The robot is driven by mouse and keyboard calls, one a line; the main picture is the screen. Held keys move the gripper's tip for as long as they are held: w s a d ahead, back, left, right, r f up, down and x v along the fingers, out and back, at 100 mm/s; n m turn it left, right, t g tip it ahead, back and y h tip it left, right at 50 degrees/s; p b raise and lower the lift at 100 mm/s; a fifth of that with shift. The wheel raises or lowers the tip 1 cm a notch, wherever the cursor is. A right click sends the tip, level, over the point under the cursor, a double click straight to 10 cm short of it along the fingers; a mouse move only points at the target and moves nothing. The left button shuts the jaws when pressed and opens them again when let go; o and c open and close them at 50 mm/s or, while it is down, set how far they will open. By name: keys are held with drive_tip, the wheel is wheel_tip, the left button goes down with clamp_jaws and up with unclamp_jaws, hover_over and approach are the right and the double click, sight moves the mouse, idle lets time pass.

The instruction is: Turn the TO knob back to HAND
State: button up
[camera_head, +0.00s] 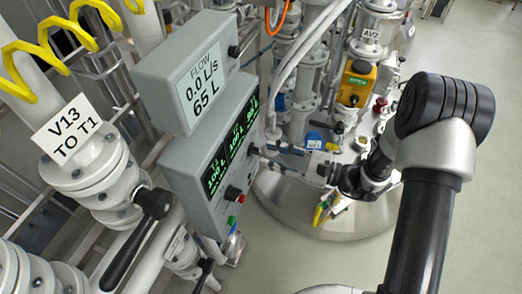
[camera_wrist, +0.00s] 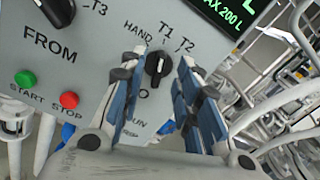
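The TO knob (camera_wrist: 157,66) is a black knob with a white mark on the grey control panel (camera_wrist: 75,75), seen in the wrist view. HAND, T1 and T2 are printed above it, from left to right. Its mark seems to point up, near T1, but I cannot tell exactly. My gripper (camera_wrist: 158,72) is open, with one blue-padded finger on each side of the knob and gaps between. The fingers partly hide the lettering under the knob.
The FROM knob (camera_wrist: 57,10), green START button (camera_wrist: 25,79) and red STOP button (camera_wrist: 69,100) are left of the TO knob. A green display (camera_wrist: 232,15) is at upper right. A FLOW display box (camera_head: 205,80) sits above the panel; pipes and a valve handle (camera_head: 135,240) are nearby.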

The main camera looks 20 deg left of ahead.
sight(260, 151)
drive_tip(key=shift+w+a, duration=0.15)
drive_tip(key=shift+a, duration=1.8)
drive_tip(key=shift+c, duration=0.4)
clamp_jaws()
